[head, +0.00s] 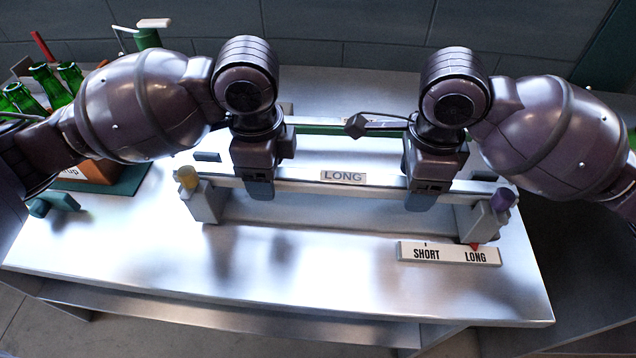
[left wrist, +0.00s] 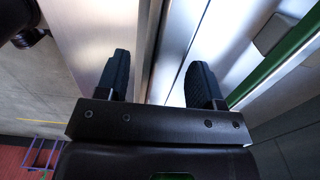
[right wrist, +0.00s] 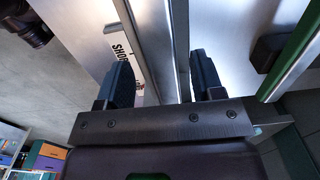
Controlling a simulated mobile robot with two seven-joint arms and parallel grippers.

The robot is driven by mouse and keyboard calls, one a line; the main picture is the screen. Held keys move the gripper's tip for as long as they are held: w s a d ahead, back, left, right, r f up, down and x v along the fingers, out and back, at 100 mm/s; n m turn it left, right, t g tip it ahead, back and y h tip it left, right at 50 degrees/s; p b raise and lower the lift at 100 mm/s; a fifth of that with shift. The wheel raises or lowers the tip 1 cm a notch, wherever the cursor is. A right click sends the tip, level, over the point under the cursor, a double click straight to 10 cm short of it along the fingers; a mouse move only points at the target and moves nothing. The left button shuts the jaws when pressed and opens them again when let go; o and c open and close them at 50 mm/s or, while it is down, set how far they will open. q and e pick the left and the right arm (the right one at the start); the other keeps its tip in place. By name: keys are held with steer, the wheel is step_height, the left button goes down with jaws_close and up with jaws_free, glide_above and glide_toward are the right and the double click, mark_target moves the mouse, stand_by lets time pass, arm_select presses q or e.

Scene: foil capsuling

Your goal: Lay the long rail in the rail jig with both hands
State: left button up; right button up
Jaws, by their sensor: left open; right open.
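The long rail (head: 304,176) is a pale bar with a "LONG" label, lying across the middle of the table. The rail jig has a left end block (head: 206,203) with a yellow knob and a right end block (head: 478,221) with a purple knob. The rail runs along the jig's rear side; I cannot tell whether it is fully seated. My left gripper (head: 258,190) is open, pointing down over the rail's left part. My right gripper (head: 422,193) is open over its right part. In the left wrist view (left wrist: 160,82) and right wrist view (right wrist: 163,82), fingers stand either side of rail-like strips.
A "SHORT/LONG" plate (head: 448,254) has a red pointer at LONG. A green-edged bar (head: 325,129) runs behind the rail. The table's front (head: 270,285) is clear.

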step_height(320, 180, up, 5)
steer(key=shift+f, duration=0.1)
arm_select(q)
steer(key=s+r+t+p, duration=0.1)
steer(key=r+p, duration=0.6)
steer(key=r, duration=1.1)
steer(key=s+r+t+p, duration=0.1)
steer(key=s+r+p, duration=0.2)
steer(key=r, duration=1.4)
steer(key=p, duration=0.4)
steer(key=shift+s+r+t, duration=0.25)
steer(key=shift+r+t, duration=0.05)
steer(key=shift+r, duration=0.1)
arm_select(e)
step_height(320, 180, up, 26)
steer(key=shift+w+f, duration=0.15)
